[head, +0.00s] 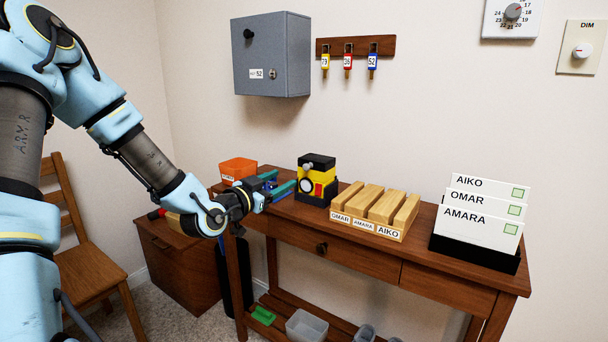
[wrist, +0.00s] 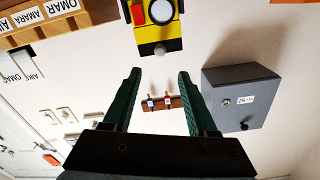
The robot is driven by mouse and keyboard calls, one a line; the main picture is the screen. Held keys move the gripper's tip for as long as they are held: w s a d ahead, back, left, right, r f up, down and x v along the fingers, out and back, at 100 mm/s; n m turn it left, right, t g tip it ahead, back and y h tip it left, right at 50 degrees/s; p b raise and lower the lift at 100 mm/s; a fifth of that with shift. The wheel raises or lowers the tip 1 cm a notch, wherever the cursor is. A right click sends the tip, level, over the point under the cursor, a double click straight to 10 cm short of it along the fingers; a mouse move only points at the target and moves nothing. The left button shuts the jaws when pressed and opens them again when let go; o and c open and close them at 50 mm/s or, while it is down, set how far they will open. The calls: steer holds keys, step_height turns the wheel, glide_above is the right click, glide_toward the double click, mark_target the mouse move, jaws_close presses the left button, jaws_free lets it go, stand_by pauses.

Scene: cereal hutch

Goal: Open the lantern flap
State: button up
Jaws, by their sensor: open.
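The lantern (head: 328,190) is a black and yellow block with a red patch, a round lens and a small grey knob. It stands upright at the back of the wooden table. It also shows upside down at the top of the wrist view (wrist: 173,43), above and between the fingertips. I cannot tell which part is the flap or whether it is open. My gripper (head: 287,179) has teal fingers and is just left of the lantern, with nothing visible between them. In the wrist view my gripper (wrist: 159,72) is open, its tips apart from the lantern.
An orange box (head: 238,168) stands behind my gripper. A wooden slotted holder (head: 375,210) is right of the lantern, then a black rack (head: 470,252) of name cards. A grey wall cabinet (head: 272,55) and a key rack (head: 355,46) hang above. The lantern's upper side is free.

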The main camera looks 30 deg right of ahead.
mark_target(305, 167)
steer(key=p+x, duration=0.1)
steer(key=x, duration=0.9)
steer(key=shift+f+p, duration=0.1)
steer(key=shift+p, duration=0.3)
jaws_close()
stand_by(0.9)
